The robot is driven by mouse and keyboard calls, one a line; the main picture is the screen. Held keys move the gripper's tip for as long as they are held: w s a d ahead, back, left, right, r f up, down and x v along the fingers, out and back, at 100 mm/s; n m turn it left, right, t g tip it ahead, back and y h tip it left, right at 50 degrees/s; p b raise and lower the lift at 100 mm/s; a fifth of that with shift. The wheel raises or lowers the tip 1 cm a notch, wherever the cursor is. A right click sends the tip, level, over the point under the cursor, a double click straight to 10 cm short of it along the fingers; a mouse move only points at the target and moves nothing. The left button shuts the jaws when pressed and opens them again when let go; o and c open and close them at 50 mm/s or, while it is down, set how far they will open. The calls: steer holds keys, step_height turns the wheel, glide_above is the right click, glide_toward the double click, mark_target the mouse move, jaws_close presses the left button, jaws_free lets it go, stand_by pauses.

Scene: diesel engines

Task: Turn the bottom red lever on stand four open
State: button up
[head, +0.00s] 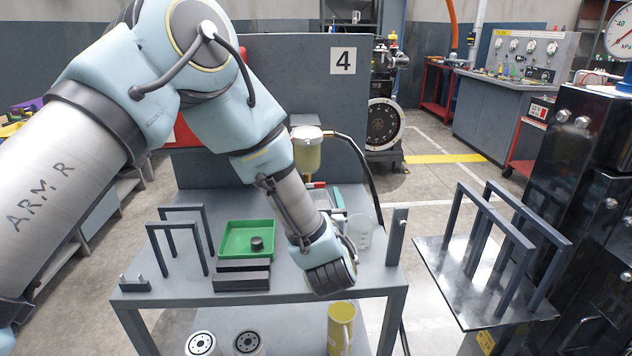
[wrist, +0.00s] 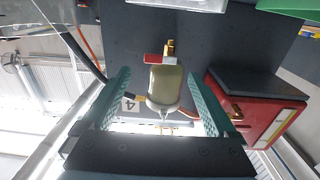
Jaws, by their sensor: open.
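Stand four (head: 255,80) is a grey panel on a bench with a "4" plate (head: 343,61). A cream bowl (head: 307,152) hangs on its front. In the wrist view, which is upside down, the bowl (wrist: 164,88) has a brass valve (wrist: 169,47) with a red lever (wrist: 152,59) at its lower end. The lever lies sideways across the valve. A small red piece, likely this lever (head: 318,184), shows under the bowl in the head view. My gripper (wrist: 157,75) is open, its teal fingers on either side of the bowl and lever with gaps. My arm mostly hides it in the head view.
A green tray (head: 235,252) with a black puck, dark blocks and grey frames (head: 180,242) stand on the bench left of my wrist. A clear beaker (head: 359,231) stands right of it. A black hose (head: 362,175) curves beside the bowl. A red box (wrist: 258,110) is at right in the wrist view.

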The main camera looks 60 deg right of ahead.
steer(key=shift+p+x, duration=0.5)
steer(key=shift+x, duration=1.55)
steer(key=shift+c, duration=0.2)
steer(key=c, duration=1.3)
